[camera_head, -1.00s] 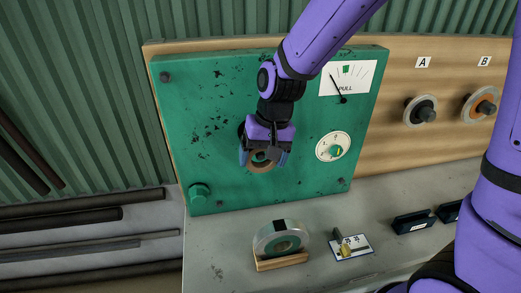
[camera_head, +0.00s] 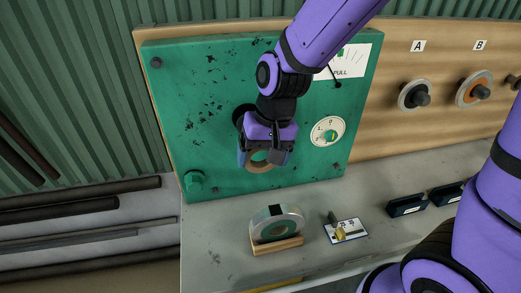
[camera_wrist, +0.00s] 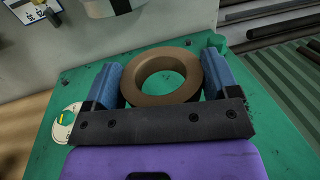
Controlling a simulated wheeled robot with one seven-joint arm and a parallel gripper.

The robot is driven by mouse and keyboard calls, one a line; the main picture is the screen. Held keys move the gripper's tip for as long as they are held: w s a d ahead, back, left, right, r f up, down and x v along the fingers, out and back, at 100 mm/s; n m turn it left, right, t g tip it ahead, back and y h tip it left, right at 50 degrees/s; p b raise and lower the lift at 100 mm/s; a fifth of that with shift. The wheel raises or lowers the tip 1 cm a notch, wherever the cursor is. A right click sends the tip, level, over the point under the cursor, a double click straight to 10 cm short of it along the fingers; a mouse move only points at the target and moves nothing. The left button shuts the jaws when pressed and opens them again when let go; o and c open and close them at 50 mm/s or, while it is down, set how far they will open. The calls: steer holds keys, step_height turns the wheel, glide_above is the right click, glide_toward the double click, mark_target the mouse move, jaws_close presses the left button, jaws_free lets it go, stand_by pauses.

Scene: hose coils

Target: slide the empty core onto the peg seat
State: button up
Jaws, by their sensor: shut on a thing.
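The empty core is a brown cardboard ring (camera_head: 261,167). My gripper (camera_head: 264,152) is shut on it, in front of the green panel's lower middle. In the wrist view the core (camera_wrist: 183,72) sits between the two blue fingers, with green panel showing through its hole. A dark round part (camera_head: 240,114) on the green panel shows just up and left of my gripper, partly hidden by it. I cannot tell which is the peg seat.
The green panel (camera_head: 195,100) has a dial (camera_head: 327,131), a gauge and a green knob (camera_head: 195,181). On the grey bench, a tape roll (camera_head: 276,224) sits in a wooden stand, beside a small card (camera_head: 346,231) with a brass piece. Dark holders (camera_head: 406,206) stand further right.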

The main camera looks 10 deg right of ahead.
steer(key=shift+s, duration=2.1)
